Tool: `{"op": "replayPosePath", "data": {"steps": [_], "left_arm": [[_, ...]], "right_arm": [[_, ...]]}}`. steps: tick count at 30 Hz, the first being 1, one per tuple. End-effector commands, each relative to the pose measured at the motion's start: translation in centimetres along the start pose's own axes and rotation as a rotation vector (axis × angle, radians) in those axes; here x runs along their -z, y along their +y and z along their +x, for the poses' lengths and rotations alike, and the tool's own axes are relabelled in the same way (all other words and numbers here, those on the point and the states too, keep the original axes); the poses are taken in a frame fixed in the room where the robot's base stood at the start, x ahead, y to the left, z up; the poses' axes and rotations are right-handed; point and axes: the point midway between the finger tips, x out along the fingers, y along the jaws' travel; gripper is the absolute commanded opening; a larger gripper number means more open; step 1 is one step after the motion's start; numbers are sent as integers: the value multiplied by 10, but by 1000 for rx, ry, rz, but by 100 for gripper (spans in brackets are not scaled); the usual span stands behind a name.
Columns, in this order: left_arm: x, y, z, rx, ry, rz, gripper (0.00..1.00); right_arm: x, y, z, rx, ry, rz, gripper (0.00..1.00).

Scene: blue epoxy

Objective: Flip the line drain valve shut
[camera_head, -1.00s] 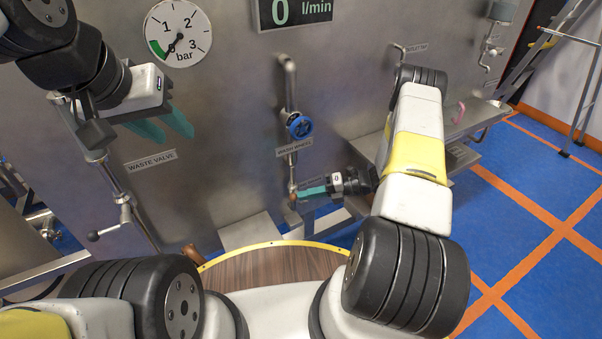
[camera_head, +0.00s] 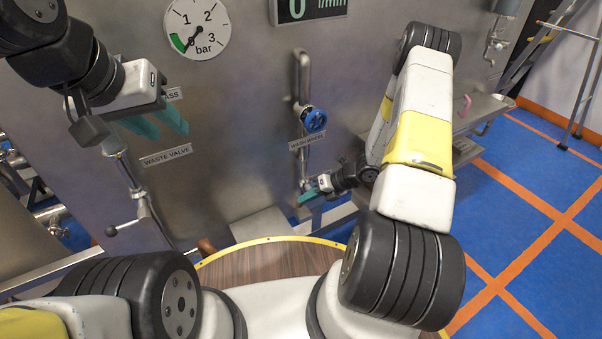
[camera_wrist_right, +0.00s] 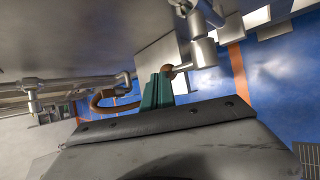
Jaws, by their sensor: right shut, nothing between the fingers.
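The drain valve (camera_head: 305,184) is at the lower end of the steel pipe below the blue hand wheel, partly hidden behind my right gripper in the head view. In the right wrist view the valve fitting (camera_wrist_right: 203,20) is at the top, and a lever with a brown knob (camera_wrist_right: 169,72) shows below it. My right gripper (camera_head: 303,200) is shut and empty. Its teal fingertips (camera_wrist_right: 158,82) are close beside the knob; I cannot tell whether they touch. My left gripper (camera_head: 158,125) is open and empty in front of the panel at upper left.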

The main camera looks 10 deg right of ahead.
Motion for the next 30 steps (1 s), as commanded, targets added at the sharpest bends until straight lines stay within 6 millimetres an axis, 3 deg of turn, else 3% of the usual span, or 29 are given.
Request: {"op": "replayPosePath", "data": {"steps": [24, 30], "left_arm": [[0, 0, 0, 0, 0, 0, 36], [0, 0, 0, 0, 0, 0, 36]], "right_arm": [[6, 1, 8, -3, 7, 3, 0], [4, 7, -6, -2, 5, 1, 0]]}}
